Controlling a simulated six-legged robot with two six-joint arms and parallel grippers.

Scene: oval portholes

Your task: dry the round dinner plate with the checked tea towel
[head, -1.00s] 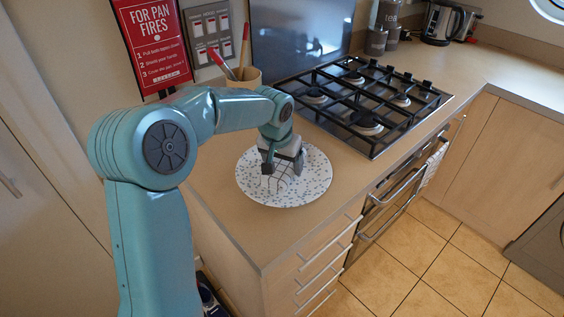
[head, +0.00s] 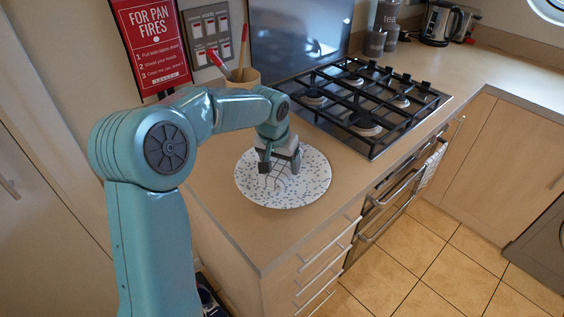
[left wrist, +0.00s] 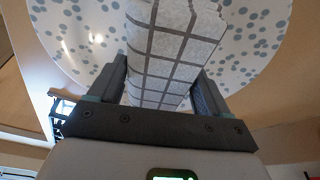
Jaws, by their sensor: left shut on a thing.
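The round dinner plate (head: 305,188), white with grey-blue spots, lies on the wooden counter left of the hob. It also fills the top of the left wrist view (left wrist: 80,45). The checked tea towel (left wrist: 170,50), white with grey lines, is bunched between the fingers of my left gripper (left wrist: 163,95) and lies over the plate. In the head view the towel (head: 277,182) shows below my left gripper (head: 279,165), over the middle of the plate. My left gripper is shut on the towel. My right gripper is not in view.
A black gas hob (head: 355,105) is right of the plate. A utensil pot (head: 243,78) with red-handled tools stands behind my left arm. Canisters (head: 388,25) and a kettle (head: 440,22) stand at the back. The counter's front edge (head: 290,258) is near the plate.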

